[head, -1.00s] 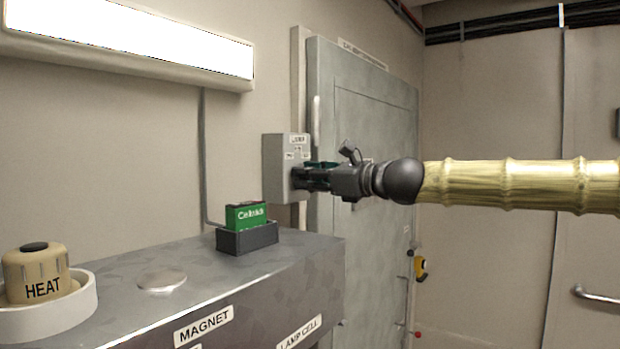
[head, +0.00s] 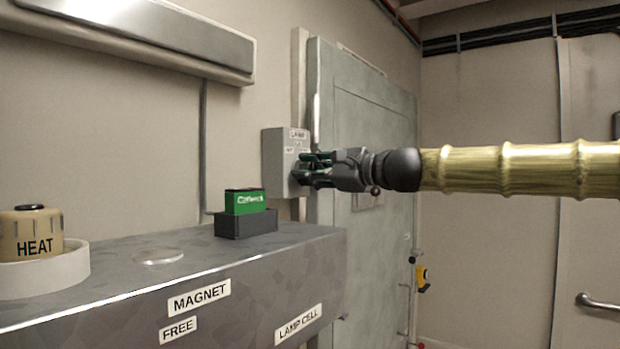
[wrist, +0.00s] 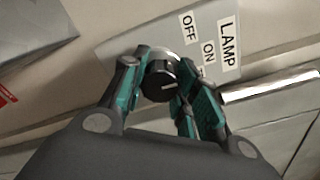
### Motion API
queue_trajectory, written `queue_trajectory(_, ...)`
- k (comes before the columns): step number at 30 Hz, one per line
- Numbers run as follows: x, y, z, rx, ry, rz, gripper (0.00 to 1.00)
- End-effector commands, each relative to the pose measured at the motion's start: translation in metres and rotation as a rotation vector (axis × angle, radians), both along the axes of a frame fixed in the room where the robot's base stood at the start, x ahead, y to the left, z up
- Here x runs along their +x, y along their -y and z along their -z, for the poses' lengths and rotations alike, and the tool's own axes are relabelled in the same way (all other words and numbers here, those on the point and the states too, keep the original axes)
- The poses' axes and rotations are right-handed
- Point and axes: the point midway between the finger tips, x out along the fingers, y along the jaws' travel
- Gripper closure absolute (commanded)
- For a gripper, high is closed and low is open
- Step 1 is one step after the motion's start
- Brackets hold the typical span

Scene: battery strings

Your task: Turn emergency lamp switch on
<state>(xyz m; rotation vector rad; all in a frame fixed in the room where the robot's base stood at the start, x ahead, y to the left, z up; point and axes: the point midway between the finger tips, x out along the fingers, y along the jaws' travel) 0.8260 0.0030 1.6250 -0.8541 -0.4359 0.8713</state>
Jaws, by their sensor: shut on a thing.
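The grey lamp switch box (head: 281,152) is on the wall beside the door; it also shows in the wrist view (wrist: 130,42). Its LAMP, OFF and ON labels are readable in the wrist view. In the head view the knob is hidden by the fingers. The long lamp (head: 150,32) on the wall is dark.
A metal bench (head: 255,272) with MAGNET, FREE and LAMP CELL labels stands in front. On it are a green cell (head: 245,201) in a dark holder and a HEAT knob (head: 30,236). The grey door (head: 372,250) is behind my gripper.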

Motion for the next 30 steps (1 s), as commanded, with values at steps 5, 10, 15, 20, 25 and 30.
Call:
queue_trajectory(5, 0.0006, -0.0002, 0.0032, -0.026, 0.033, 0.000, 0.94)
queue_trajectory(10, 0.0006, -0.0002, 0.0025, -0.035, 0.044, -0.001, 0.94)
queue_trajectory(15, 0.0006, -0.0002, 0.0024, -0.035, 0.044, -0.001, 0.94)
queue_trajectory(20, 0.0005, -0.0001, 0.0024, -0.035, 0.044, -0.001, 0.67)
queue_trajectory(25, 0.0004, -0.0003, 0.0031, -0.035, 0.043, -0.001, 0.47)
queue_trajectory(30, 0.0002, -0.0006, 0.0030, -0.035, 0.043, -0.001, 0.47)
